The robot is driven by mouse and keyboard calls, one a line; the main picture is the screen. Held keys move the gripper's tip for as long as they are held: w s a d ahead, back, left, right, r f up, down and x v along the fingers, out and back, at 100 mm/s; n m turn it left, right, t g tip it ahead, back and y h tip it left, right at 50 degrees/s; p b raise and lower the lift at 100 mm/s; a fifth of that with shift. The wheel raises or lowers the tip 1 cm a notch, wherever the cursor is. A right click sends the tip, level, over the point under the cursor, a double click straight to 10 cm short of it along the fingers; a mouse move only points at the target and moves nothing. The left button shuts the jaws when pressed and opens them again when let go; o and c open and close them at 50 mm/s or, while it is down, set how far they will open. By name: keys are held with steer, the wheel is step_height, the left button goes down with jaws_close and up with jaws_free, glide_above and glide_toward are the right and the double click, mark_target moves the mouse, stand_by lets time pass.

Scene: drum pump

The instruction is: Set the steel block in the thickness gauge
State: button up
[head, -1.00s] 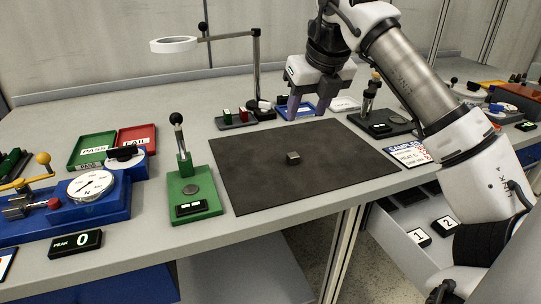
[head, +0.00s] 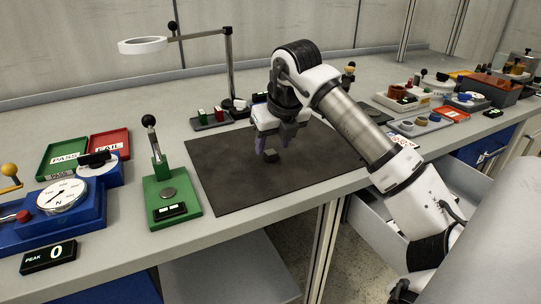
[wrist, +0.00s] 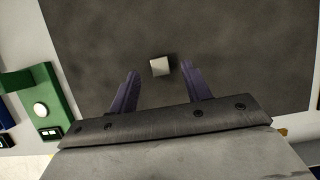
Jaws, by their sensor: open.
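The steel block (head: 270,156) is a small grey cube lying on the dark mat (head: 225,185). In the wrist view the block (wrist: 160,66) lies just ahead of my gripper, between the lines of its two fingertips and apart from both. My gripper (head: 267,146) is open and empty, low over the mat close to the block. Its purple fingers (wrist: 160,72) show in the wrist view. A green gauge stand (head: 173,198) with a round plate, a black-knobbed lever and a small display stands left of the mat; it also shows in the wrist view (wrist: 52,95).
A blue force gauge (head: 65,205) with a dial stands at the far left. Green PASS (head: 64,153) and red FAIL (head: 109,143) trays lie behind it. A ring magnifier on a post (head: 230,70) stands behind the mat. The mat's left part is clear.

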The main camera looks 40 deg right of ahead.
steer(key=x, duration=0.2)
steer(key=shift+w+f, duration=0.1)
steer(key=shift+f, duration=0.2)
steer(key=shift+c, duration=0.5)
jaws_close()
steer(key=shift+r, duration=0.2)
